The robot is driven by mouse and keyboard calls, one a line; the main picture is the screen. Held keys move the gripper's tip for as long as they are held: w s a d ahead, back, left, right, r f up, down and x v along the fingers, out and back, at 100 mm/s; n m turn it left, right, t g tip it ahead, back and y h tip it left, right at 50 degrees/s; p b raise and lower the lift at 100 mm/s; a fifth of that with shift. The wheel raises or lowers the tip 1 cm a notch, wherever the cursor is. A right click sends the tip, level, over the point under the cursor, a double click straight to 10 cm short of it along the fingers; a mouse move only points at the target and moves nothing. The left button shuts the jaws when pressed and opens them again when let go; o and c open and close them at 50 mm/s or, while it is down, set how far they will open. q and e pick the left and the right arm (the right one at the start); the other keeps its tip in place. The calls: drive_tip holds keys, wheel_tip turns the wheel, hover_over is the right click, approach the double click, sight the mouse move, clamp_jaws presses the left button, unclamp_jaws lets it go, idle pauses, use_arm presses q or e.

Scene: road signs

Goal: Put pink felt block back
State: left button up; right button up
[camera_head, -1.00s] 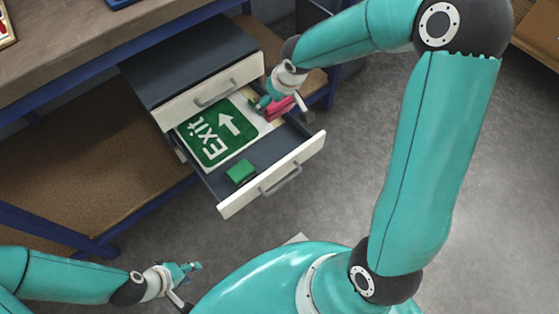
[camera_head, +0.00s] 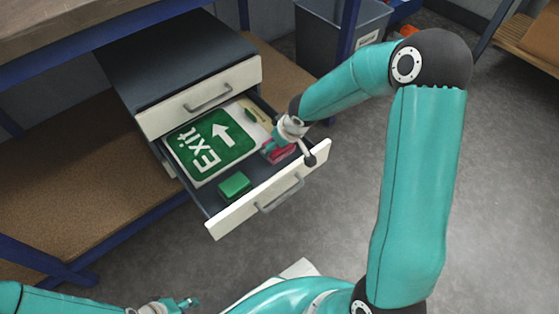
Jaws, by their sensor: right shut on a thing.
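The pink felt block (camera_head: 284,154) is at the right side of the open drawer (camera_head: 212,222), partly covered by my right gripper. My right gripper (camera_head: 279,146) is shut on the block, low at the drawer's right end. Whether the block touches the drawer floor I cannot tell. A green block (camera_head: 235,186) lies in the front part of the drawer. A green and white exit sign (camera_head: 213,144) lies in the drawer behind it. My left gripper (camera_head: 188,302) is at the bottom edge, away from the drawer, with its fingers apart.
The closed upper drawer (camera_head: 200,98) sits above the open one, in a dark cabinet under the workbench. The open drawer's front has a metal handle (camera_head: 280,196). A grey bin (camera_head: 345,35) stands at the back. The grey floor on the right is clear.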

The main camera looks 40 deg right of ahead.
drive_tip(key=shift+f+b, duration=1.55)
drive_tip(key=shift+f, duration=0.95)
drive_tip(key=shift+f, duration=0.15)
drive_tip(key=o, duration=0.9)
drive_tip(key=shift+c, duration=0.2)
drive_tip(key=shift+r, duration=0.4)
drive_tip(key=p+v, duration=0.6)
drive_tip(key=v, duration=0.5)
drive_tip(key=shift+s+r+p, duration=0.2)
drive_tip(key=shift+r+p, duration=0.05)
drive_tip(key=shift+p, duration=0.1)
